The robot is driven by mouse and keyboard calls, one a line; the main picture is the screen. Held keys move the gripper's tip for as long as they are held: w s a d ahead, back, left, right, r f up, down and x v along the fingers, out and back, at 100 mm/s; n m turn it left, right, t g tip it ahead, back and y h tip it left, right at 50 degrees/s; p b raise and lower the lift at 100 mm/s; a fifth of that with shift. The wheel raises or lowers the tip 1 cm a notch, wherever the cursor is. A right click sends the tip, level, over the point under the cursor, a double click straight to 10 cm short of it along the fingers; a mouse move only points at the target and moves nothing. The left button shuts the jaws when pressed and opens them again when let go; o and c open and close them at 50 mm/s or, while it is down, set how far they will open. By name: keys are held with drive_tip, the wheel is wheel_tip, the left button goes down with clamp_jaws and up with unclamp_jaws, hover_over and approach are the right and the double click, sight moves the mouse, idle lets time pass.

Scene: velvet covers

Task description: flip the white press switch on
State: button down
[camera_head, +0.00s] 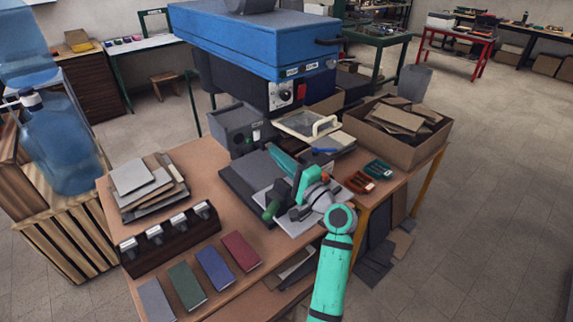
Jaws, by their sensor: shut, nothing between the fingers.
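The blue press (255,42) stands at the back of the wooden table. Its dark front panel has a black dial on a white plate (280,95). A grey box (229,128) below the press carries small green and white parts on its right side. They are too small to tell which is the white switch or how it is set. My gripper (294,213) is shut and empty, low over the grey plates in the middle of the table. It is apart from the press panel and the grey box. My arm partly hides the plates.
Stacked boards (142,180), a dark rack (170,238) and several coloured books (213,268) fill the left. Bare tabletop shows left of the plates.

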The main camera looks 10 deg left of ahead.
sight(257, 135)
drive_tip(key=x, duration=0.7)
drive_tip(key=shift+a, duration=0.1)
